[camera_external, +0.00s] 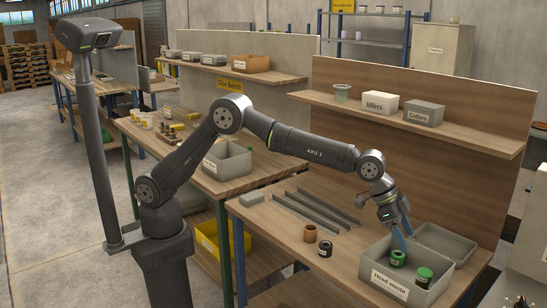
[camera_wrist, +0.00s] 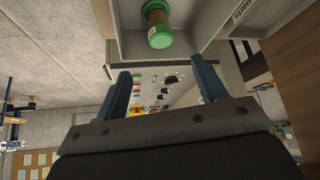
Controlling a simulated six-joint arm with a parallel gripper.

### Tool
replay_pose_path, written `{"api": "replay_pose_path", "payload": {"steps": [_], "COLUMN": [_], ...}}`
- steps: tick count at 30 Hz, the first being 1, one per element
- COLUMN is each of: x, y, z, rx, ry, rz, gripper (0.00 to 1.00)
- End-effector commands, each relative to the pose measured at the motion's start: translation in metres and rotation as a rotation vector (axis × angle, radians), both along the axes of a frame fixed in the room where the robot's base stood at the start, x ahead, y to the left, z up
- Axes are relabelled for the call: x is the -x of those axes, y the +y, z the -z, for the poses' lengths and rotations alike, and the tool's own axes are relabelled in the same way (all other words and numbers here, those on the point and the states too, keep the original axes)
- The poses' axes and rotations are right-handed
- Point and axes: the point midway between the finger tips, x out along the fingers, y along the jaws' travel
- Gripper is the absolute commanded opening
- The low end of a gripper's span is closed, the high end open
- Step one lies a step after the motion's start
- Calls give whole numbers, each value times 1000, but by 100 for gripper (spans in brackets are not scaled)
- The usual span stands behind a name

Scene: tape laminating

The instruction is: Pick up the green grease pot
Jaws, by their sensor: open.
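Two pots with green tops are in the grey bin labelled "Head waste" (camera_external: 390,284) in the external view. One green pot (camera_external: 397,257) is near the bin's left-back side; the other, a dark jar with a green lid (camera_external: 424,276), is to its right and nearer the front. I cannot tell which is the grease pot. My gripper (camera_external: 404,232) is open and empty above the bin, its blue fingers pointing down near the left-back pot. In the wrist view, my gripper (camera_wrist: 160,66) shows its fingers spread apart, and one green-ended pot (camera_wrist: 159,32) lies beyond them.
A brown pot (camera_external: 310,233) and a dark pot (camera_external: 325,248) stand on the bench left of the bin. Long grey bars (camera_external: 315,211) lie behind them. A shelf (camera_external: 410,119) with boxes overhangs the bench's back. The bin walls surround the green-topped pots.

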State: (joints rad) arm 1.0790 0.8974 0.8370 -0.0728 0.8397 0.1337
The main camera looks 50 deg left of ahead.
Motion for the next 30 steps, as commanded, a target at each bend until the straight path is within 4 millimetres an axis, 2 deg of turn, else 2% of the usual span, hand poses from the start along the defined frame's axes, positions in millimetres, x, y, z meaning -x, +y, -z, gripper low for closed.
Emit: {"api": "replay_pose_path", "payload": {"steps": [1, 9, 15, 22, 30], "x": [-2, -12, -17, -19, -27], "y": [-5, -29, -39, -46, -65], "z": [10, 50, 66, 75, 99], "rx": [-3, -2, 0, -1, 0], "ry": [1, 1, 0, 1, 1], "rz": [0, -1, -2, -2, -2], "gripper": [65, 65, 65, 65, 65]}}
